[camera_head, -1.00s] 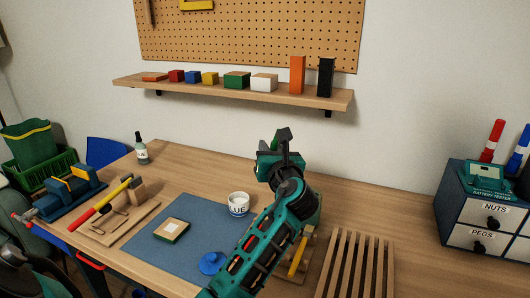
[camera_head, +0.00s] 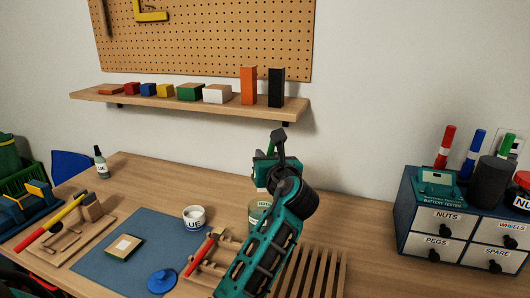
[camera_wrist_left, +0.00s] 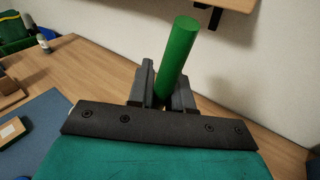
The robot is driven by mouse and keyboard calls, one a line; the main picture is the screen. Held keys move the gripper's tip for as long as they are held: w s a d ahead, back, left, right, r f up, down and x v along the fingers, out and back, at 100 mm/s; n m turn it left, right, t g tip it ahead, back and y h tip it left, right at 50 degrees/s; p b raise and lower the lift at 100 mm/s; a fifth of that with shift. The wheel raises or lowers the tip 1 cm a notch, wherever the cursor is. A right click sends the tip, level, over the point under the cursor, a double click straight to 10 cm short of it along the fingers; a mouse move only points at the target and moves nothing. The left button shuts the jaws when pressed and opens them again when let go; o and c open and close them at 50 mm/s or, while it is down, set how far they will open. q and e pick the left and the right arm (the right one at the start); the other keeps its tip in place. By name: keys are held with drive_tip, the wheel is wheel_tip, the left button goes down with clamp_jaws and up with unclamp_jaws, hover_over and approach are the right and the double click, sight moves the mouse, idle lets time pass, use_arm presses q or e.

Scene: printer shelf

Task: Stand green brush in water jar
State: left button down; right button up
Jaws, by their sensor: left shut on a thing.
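My left gripper (camera_head: 280,145) is raised over the back part of the workbench. In the left wrist view its two dark fingers (camera_wrist_left: 163,98) are shut on a plain green rod, the green brush (camera_wrist_left: 179,52), which sticks up out of them. The brush's lower end is hidden by the gripper. In the head view I cannot make the brush out behind my gripper. A jar with a pale label (camera_head: 257,212) stands on the bench just behind my left arm. The arm hides most of it, so I cannot read the label or see inside. My right gripper is not in view.
A glue pot (camera_head: 193,217), a blue lid (camera_head: 162,281) and a slatted rack (camera_head: 322,270) lie around the arm. A drawer cabinet (camera_head: 468,222) stands at right with several upright items on top. A wall shelf (camera_head: 190,103) hangs above.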

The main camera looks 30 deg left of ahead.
use_arm(q)
drive_tip(key=shift+d+f, duration=0.15)
drive_tip(key=shift+f, duration=0.35)
drive_tip(key=shift+s+d+f+b, duration=0.15)
drive_tip(key=shift+f+b, duration=0.25)
drive_tip(key=shift+f, duration=0.2)
drive_tip(key=shift+w+d+f+b, duration=0.15)
drive_tip(key=shift+f+b, duration=0.2)
drive_tip(key=shift+f, duration=0.2)
drive_tip(key=b, duration=0.1)
hover_over(263, 200)
drive_tip(key=v, duration=0.3)
drive_tip(key=shift+s+f, duration=0.2)
drive_tip(key=shift+f, duration=2.45)
drive_tip(key=shift+w+a+f+b, duration=0.15)
drive_tip(key=shift+f+b, duration=0.2)
drive_tip(key=shift+f, duration=0.4)
drive_tip(key=shift+a+f+b, duration=0.2)
drive_tip(key=shift+f+b, duration=0.15)
drive_tip(key=shift+f, duration=0.4)
drive_tip(key=shift+w+a+f+b, duration=0.15)
drive_tip(key=shift+f+b, duration=0.2)
drive_tip(key=shift+f, duration=0.35)
drive_tip(key=shift+s+f, duration=0.15)
drive_tip(key=shift+f, duration=0.05)
